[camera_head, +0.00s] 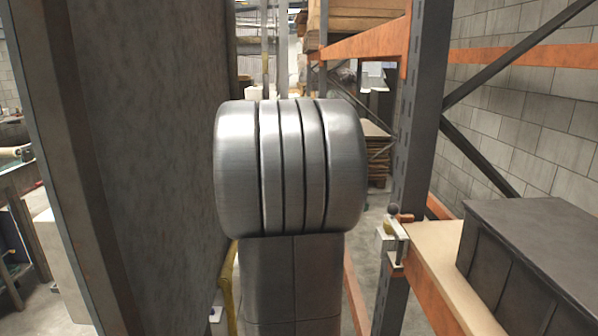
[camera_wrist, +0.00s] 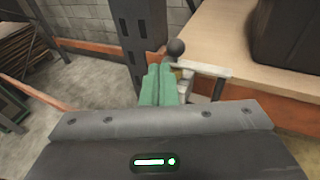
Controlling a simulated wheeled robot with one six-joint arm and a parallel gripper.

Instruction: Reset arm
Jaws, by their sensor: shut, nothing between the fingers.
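My gripper (camera_wrist: 160,80) shows in the wrist view as two green fingers pressed together beyond the dark wrist housing. Nothing is seen between them. The fingertips appear close to a round black knob (camera_wrist: 176,47) on a pale metal bracket (camera_wrist: 208,72) at the shelf edge; I cannot tell whether they touch. In the head view, my thick metal arm link stands upright in the middle, and my gripper does not show there. The bracket (camera_head: 393,248) also shows in the head view, to the right of my arm.
A rack upright (camera_head: 413,130) with orange beams stands right of my arm. A dark box (camera_head: 530,262) sits on the wooden shelf board (camera_head: 440,275). A large grey panel (camera_head: 150,150) rises close on the left. Open floor shows at the left in the wrist view.

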